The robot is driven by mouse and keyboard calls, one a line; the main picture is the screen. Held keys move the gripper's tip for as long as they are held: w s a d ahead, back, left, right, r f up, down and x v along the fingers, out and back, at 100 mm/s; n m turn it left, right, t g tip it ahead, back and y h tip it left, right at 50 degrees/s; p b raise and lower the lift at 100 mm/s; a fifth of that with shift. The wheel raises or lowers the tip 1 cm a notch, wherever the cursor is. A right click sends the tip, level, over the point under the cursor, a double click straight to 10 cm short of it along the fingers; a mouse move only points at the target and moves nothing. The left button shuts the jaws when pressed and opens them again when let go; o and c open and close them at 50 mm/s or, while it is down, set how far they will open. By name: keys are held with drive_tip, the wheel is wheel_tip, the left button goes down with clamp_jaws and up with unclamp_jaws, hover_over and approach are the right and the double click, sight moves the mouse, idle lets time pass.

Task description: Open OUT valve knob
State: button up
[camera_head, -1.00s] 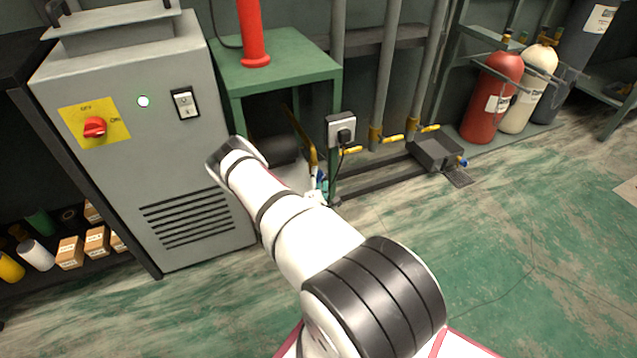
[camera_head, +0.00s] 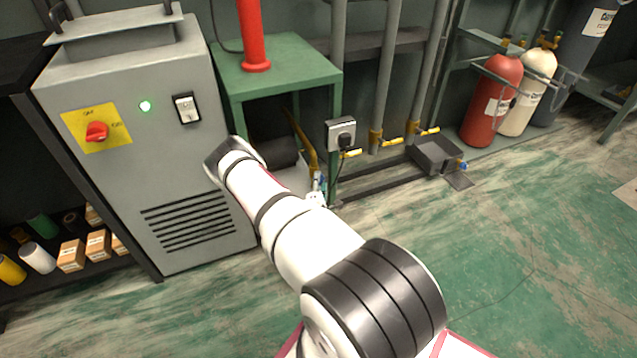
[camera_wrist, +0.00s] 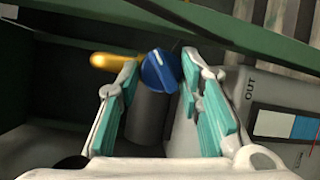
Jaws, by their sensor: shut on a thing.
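The blue knob (camera_wrist: 158,70) shows in the wrist view, with a white line mark across it. It sits at the end of a dark grey cylinder (camera_wrist: 146,118). My gripper (camera_wrist: 160,74) has its teal-padded fingers on both sides of the knob and is shut on it. The word OUT (camera_wrist: 250,88) is printed on the pale housing (camera_wrist: 245,110) to the right of the knob. In the head view my arm hides most of this spot, and only a small part of my gripper (camera_head: 317,193) shows beside the green table's leg.
A yellow fitting (camera_wrist: 110,62) lies just left of the knob. The green table (camera_head: 285,68) stands over the work spot, with a socket box (camera_head: 341,132) by its leg. The grey cabinet (camera_head: 190,185) is at left. Gas cylinders (camera_head: 492,100) stand at right.

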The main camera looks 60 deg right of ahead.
drive_tip(key=shift+s+d+r+m+y+p, duration=0.1)
drive_tip(key=shift+r+m+y+p, duration=0.05)
drive_tip(key=shift+m+y+p, duration=0.95)
drive_tip(key=shift+d+r+m+y+p, duration=0.15)
drive_tip(key=shift+m+y+p, duration=0.55)
drive_tip(key=shift+m+p, duration=0.75)
drive_tip(key=shift+a+m, duration=0.15)
drive_tip(key=shift+m, duration=0.2)
drive_tip(key=o, duration=1.1)
drive_tip(key=shift+o, duration=0.2)
drive_tip(key=v, duration=1.2)
drive_tip(key=shift+r, duration=0.1)
